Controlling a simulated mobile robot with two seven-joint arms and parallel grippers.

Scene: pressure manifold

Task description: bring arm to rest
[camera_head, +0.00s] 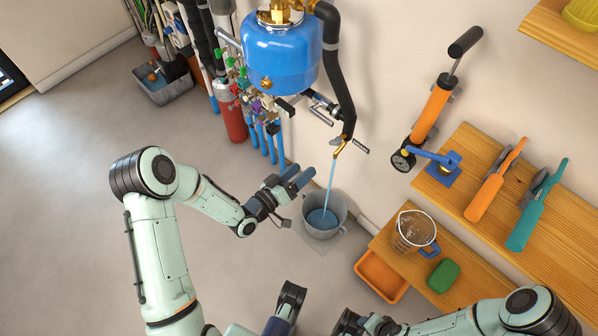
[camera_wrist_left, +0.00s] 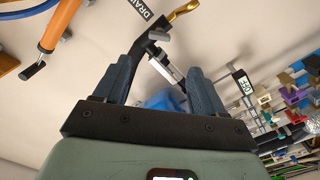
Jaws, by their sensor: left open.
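My left arm reaches in from the left of the head view, bent at a pale green elbow (camera_head: 157,172). My left gripper (camera_head: 304,174) is open and empty, in the air just left of and above the grey bucket (camera_head: 310,230) in the picture. In the left wrist view the two dark blue fingers of the gripper (camera_wrist_left: 162,70) stand apart with nothing between them.
Water runs from a brass spout (camera_head: 340,147) into the bucket. A blue tank (camera_head: 280,55), black hose and valves hang above. To the right are wooden shelves (camera_head: 480,150) with tools, a jug (camera_head: 412,232), a green sponge (camera_head: 443,276) and an orange tray (camera_head: 381,277). Open floor lies left.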

